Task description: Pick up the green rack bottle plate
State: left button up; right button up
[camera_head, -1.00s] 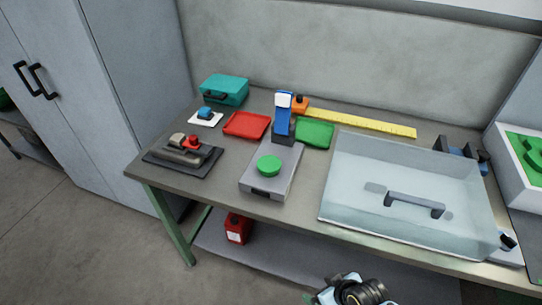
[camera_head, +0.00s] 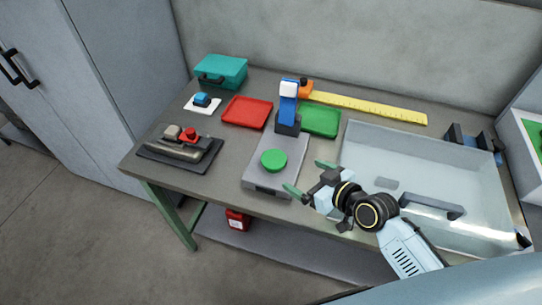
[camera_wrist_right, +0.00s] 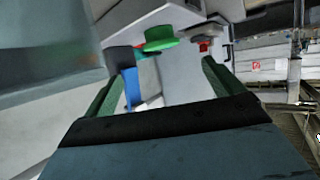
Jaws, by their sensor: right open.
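A green round disc (camera_head: 274,160) lies flat on the grey plate of a small device (camera_head: 262,184) at the table's front middle. It also shows in the right wrist view (camera_wrist_right: 160,39), beyond the fingers. I cannot tell for sure whether this disc is the plate named. My right gripper (camera_head: 308,177) is open and empty, its green-tipped fingers just right of the disc and apart from it. In the right wrist view the fingers (camera_wrist_right: 158,84) are spread with nothing between them. My left gripper is not in view.
A blue post (camera_head: 287,107) stands behind the disc, with a green tray (camera_head: 321,121) and a red tray (camera_head: 247,112) beside it. A clear cover (camera_head: 405,165) with a grey handle fills the right. A dark fixture (camera_head: 180,150) sits left. A teal case (camera_head: 221,71) stands behind.

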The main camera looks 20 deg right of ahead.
aim_at(277, 161)
jog(key=x, duration=0.8)
jog(key=shift+r, duration=0.15)
jog(key=shift+w+a, duration=0.15)
jog(key=shift+w, duration=0.15)
jog(key=shift+b+x, duration=0.3)
jog(key=shift+x, duration=2.1)
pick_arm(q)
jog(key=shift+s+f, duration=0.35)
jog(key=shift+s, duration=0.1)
pick_arm(e)
jog(key=shift+s, duration=0.15)
jog(key=shift+c, duration=0.3)
